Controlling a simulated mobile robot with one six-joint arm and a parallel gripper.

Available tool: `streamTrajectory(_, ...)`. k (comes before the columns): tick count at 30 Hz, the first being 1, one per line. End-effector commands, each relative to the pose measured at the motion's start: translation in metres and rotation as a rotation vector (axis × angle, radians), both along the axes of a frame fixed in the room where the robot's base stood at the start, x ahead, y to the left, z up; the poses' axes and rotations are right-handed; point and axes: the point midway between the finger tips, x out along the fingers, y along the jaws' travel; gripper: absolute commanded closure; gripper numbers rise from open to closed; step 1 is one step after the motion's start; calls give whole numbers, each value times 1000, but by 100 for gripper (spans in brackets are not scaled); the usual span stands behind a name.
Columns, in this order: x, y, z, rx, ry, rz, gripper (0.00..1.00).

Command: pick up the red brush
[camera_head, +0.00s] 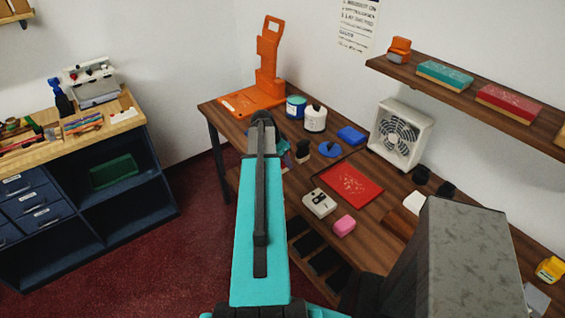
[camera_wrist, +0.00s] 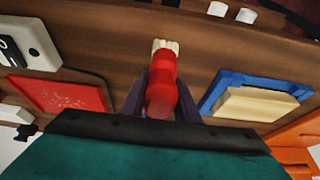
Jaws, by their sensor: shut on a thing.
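The red brush (camera_wrist: 161,88) is in the middle of the wrist view, with its pale bristle end (camera_wrist: 165,45) pointing away from the wrist. My gripper (camera_wrist: 163,98) has one dark finger on each side of the brush's red handle and is shut on it. The dark wooden counter (camera_wrist: 130,62) lies behind the brush; I cannot tell whether the bristles touch it. In the head view my own arm covers most of the gripper, and I cannot make out the brush there.
In the wrist view, a red tray (camera_wrist: 62,92) is left and a blue tray with a pale block (camera_wrist: 257,102) right. In the head view, an orange stand (camera_head: 268,62), a white pot (camera_head: 315,118), a fan (camera_head: 400,130) and a pink block (camera_head: 344,226) occupy the counter.

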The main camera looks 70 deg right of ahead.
Motion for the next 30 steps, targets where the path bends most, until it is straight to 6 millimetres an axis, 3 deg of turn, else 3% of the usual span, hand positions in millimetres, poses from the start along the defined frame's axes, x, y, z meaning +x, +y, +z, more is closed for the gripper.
streamTrajectory(11, 0, 0, 3, -1, -1, 0, 94)
streamTrajectory(25, 1, 0, 35, -2, -1, 1, 94)
streamTrajectory(30, -3, 20, 35, 0, 0, 1, 94)
